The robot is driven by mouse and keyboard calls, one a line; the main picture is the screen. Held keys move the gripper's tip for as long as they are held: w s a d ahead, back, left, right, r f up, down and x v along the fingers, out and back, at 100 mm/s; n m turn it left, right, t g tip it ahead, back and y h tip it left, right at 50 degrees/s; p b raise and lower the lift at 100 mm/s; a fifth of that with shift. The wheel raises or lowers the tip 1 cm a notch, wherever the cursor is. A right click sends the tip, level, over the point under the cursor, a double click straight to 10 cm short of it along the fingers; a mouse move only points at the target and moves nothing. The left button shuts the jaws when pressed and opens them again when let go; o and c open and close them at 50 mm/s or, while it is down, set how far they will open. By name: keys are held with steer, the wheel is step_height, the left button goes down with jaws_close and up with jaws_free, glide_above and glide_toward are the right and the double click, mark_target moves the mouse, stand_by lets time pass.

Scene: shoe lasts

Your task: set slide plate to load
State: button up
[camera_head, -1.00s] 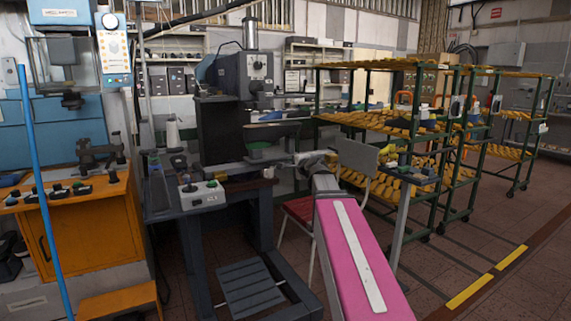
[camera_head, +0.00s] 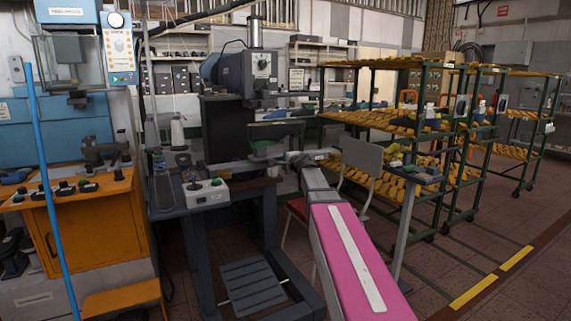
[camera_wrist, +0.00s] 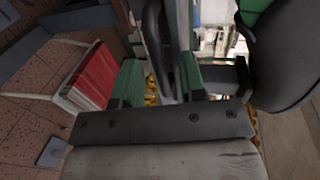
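The grey press machine (camera_head: 228,120) stands left of centre in the head view. A light grey horizontal plate (camera_head: 235,168), probably the slide plate, sticks out at its front below a dark piece with a green underside (camera_head: 266,148). My gripper is at the far end of my arm, close to the right end of that plate; its fingers are too small to make out there. In the wrist view my gripper (camera_wrist: 160,85) has two green-padded fingers set apart. A dark upright bar (camera_wrist: 167,50) shows between or behind them; contact cannot be told. A dark rounded part (camera_wrist: 285,55) is at the right.
A control box (camera_head: 205,193) sits on the machine's table. A red-seated chair (camera_wrist: 92,80) stands near my arm. Green racks of yellow lasts (camera_head: 400,120) stand right. An orange cabinet (camera_head: 95,230) is left. Free floor lies at lower right.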

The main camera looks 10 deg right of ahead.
jaws_close()
steer(key=w+d, duration=0.3)
steer(key=d, duration=0.8)
steer(key=w+d, duration=0.4)
steer(key=d, duration=0.6)
steer(key=shift+d, duration=0.35)
jaws_free()
steer(key=shift+d, duration=0.15)
steer(key=shift+s, duration=0.15)
steer(key=v, duration=1)
steer(key=shift+s, duration=0.25)
